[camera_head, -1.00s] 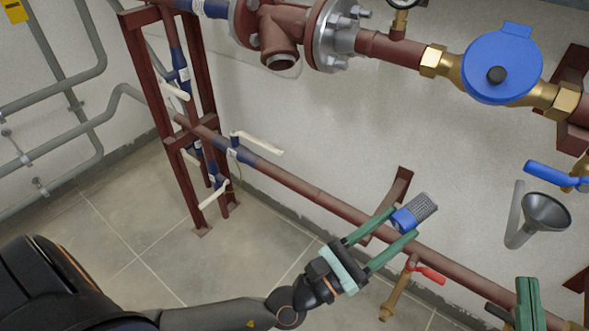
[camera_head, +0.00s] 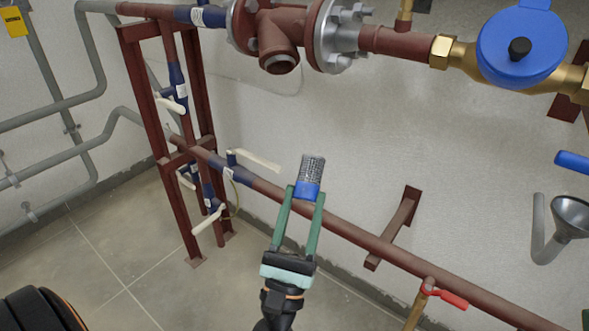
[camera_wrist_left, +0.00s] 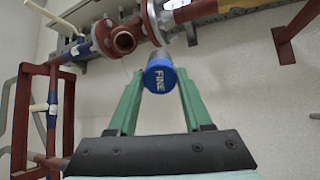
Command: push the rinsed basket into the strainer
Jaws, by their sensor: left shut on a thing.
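The basket (camera_head: 312,170) is a grey mesh cylinder with a blue end (camera_head: 307,191). My left gripper (camera_head: 306,194) is shut on the blue end, and the mesh points up. In the left wrist view the blue end (camera_wrist_left: 159,79), marked "FINE", sits between the green fingertips (camera_wrist_left: 160,76). The strainer (camera_head: 276,35) is a dark red body between flanges at the top, with an open round port (camera_head: 280,63) facing down. The port also shows in the left wrist view (camera_wrist_left: 124,41), up and left of the basket. The basket is below the port and apart from it. My right gripper is not clearly in view.
A blue-capped brass meter (camera_head: 520,47) is at the upper right. A lower red pipe (camera_head: 350,232) crosses behind my left gripper. A red frame with white-handled valves (camera_head: 170,103) stands left. A grey funnel (camera_head: 571,214) is at right.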

